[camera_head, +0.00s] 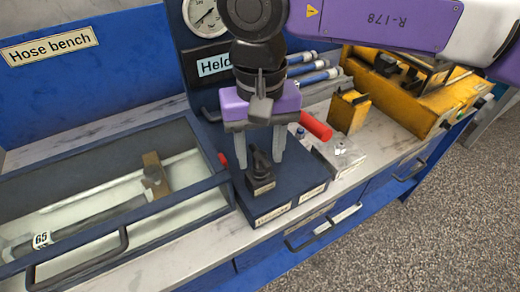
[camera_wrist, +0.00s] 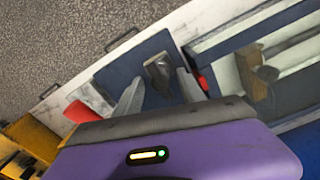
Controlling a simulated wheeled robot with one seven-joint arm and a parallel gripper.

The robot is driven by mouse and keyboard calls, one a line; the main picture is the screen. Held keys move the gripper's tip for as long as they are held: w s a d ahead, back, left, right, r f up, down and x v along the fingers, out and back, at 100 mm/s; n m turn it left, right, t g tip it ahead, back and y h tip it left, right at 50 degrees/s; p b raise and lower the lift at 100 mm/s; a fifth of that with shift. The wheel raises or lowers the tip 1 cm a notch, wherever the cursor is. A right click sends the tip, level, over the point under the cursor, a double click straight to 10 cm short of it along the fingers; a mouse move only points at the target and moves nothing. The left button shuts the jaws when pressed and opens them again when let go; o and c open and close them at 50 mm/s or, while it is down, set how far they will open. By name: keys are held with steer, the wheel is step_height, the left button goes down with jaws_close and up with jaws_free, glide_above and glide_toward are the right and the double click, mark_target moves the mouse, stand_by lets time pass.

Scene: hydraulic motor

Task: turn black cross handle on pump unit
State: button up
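The black handle (camera_head: 259,168) stands on a small labelled block on top of the dark blue pump unit (camera_head: 288,203), at the middle of the bench. Its cross shape is hard to make out. My gripper (camera_head: 260,163) points down over it, with one grey finger on each side. The fingers are apart, and I cannot tell whether either touches the handle. In the wrist view the handle (camera_wrist: 158,72) shows between the open fingertips (camera_wrist: 161,78), against the blue top (camera_wrist: 135,62).
A red cylinder (camera_head: 316,126) lies right of the gripper, near a pale metal block (camera_head: 343,155). A glass-topped case (camera_head: 105,205) stands left, with a small red part (camera_head: 222,159) near its corner. A yellow toolbox (camera_head: 415,98) sits at the right. A gauge (camera_head: 205,17) is behind.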

mark_target(260, 154)
step_height(260, 154, up, 8)
steer(key=shift+f, duration=0.1)
stand_by(0.6)
stand_by(0.3)
